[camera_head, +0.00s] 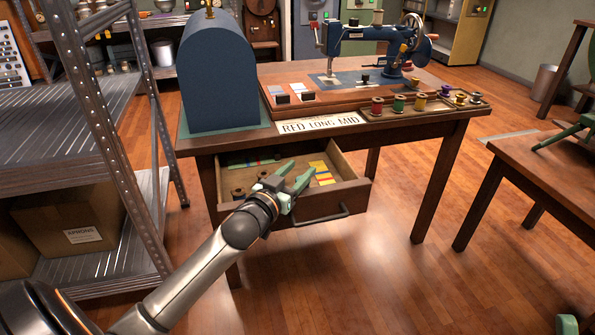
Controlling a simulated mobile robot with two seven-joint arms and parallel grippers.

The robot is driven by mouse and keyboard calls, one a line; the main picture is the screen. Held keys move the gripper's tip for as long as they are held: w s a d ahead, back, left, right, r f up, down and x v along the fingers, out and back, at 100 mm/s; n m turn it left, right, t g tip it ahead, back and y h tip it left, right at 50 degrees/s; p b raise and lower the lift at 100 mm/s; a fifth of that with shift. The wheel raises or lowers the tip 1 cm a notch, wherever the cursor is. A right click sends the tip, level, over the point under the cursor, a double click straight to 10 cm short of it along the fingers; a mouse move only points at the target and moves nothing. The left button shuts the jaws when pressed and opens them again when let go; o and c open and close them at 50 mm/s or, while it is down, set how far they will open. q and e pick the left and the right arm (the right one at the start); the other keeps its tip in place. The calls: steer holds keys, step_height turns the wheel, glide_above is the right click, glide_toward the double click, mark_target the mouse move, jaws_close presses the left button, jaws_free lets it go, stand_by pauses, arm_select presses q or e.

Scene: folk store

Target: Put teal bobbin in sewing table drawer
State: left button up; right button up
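The sewing table (440,120) stands in the middle, and its drawer (345,196) is pulled open at the front. My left gripper (303,174) is over the drawer, with its green fingers apart and nothing clearly seen between them. Small dark spools (238,192) and a yellow-and-red card (321,173) lie in the drawer, partly behind the gripper. I cannot make out a teal bobbin for certain in this view.
On the table are a blue sewing machine (375,38), a dark blue domed case (218,75), and several spools, including a green one (398,103), in a wooden tray. A metal shelf (95,120) stands left, another table (540,165) right. Floor between them is clear.

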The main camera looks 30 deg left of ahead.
arm_select(q)
steer(key=shift+o, duration=1.3)
steer(key=shift+f, duration=0.45)
steer(key=shift+s+r+p, duration=0.1)
steer(key=shift+r+p, duration=0.2)
steer(key=shift+r, duration=0.35)
steer(key=s+d+p, duration=0.1)
steer(key=s+p, duration=0.1)
steer(key=s, duration=0.9)
steer(key=s+d+r+m+t+h, duration=0.2)
steer(key=s+d+r+m+h, duration=0.4)
steer(key=d+r+h, duration=0.2)
steer(key=s+d+r+m+t+h, duration=0.2)
steer(key=s+d+r+m+h, duration=0.5)
steer(key=d+r+h, duration=0.2)
steer(key=d+r, duration=0.2)
steer(key=d, duration=0.2)
steer(key=shift+d+r, duration=0.15)
steer(key=shift+r, duration=0.15)
arm_select(e)
step_height(320, 180, up, 3)
steer(key=shift+d+n, duration=0.1)
steer(key=shift+n, duration=0.2)
